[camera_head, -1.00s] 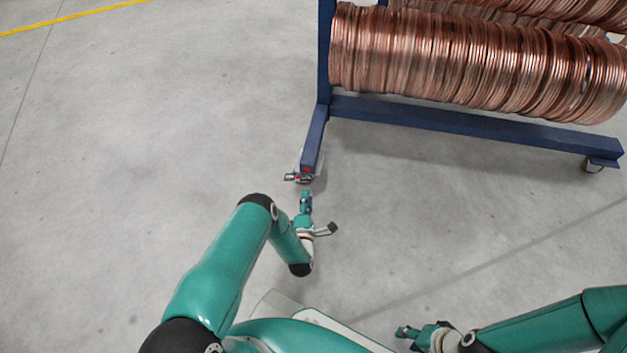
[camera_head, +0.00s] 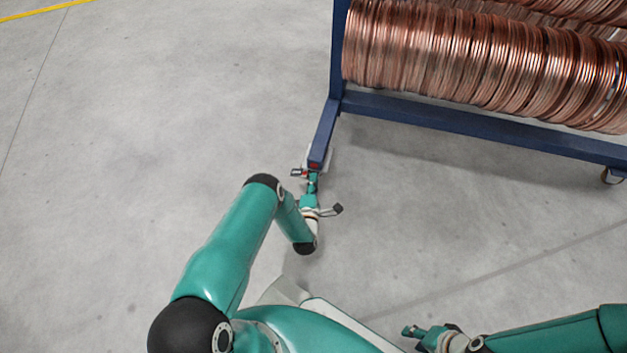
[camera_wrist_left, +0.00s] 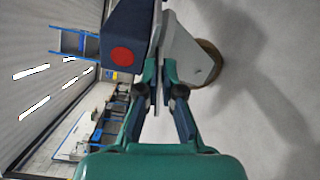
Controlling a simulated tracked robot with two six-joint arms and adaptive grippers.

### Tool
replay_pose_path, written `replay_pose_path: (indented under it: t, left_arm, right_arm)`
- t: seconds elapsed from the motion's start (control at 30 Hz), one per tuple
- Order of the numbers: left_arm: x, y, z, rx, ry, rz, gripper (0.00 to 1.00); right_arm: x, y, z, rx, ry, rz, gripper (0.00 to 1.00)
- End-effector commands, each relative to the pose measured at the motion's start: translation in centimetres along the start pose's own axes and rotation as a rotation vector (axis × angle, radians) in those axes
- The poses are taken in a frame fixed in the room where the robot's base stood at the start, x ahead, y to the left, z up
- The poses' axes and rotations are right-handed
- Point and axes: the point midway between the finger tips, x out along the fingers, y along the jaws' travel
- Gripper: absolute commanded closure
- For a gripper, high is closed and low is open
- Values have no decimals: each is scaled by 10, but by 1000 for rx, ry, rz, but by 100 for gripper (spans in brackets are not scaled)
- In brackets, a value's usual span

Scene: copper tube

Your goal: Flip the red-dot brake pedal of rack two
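The red dot (camera_wrist_left: 122,56) is on the end face of the rack's dark blue foot beam (camera_wrist_left: 128,25). In the left wrist view a grey metal plate (camera_wrist_left: 188,52) and a brown wheel (camera_wrist_left: 209,62) sit right of the beam. My left gripper (camera_wrist_left: 159,72) has its fingertips together beside the beam end, at the plate's edge; whether they touch it is unclear. I cannot pick out the brake pedal surely. My right gripper (camera_head: 409,331) hangs at lower right, away from the rack.
Copper tube coils (camera_head: 480,60) fill the rack above its long blue base beam (camera_head: 470,125). Another caster (camera_head: 613,176) stands at the far right. The grey floor (camera_head: 120,150) left of the rack is clear. A yellow line (camera_head: 40,10) crosses the upper left.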

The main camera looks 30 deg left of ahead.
Motion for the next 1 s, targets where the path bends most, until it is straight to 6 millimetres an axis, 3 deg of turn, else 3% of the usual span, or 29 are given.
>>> replay_pose_path:
  t: [0.47, 1.0]
  left_arm:
    - [0, -5, 2, 60, -2, 3, 100]
    - [-1, -20, 1, 394, -7, 44, 100]
  right_arm:
    - [0, 0, 0, 0, 0, 0, 60]
    - [0, 0, 0, 0, 0, 0, 60]
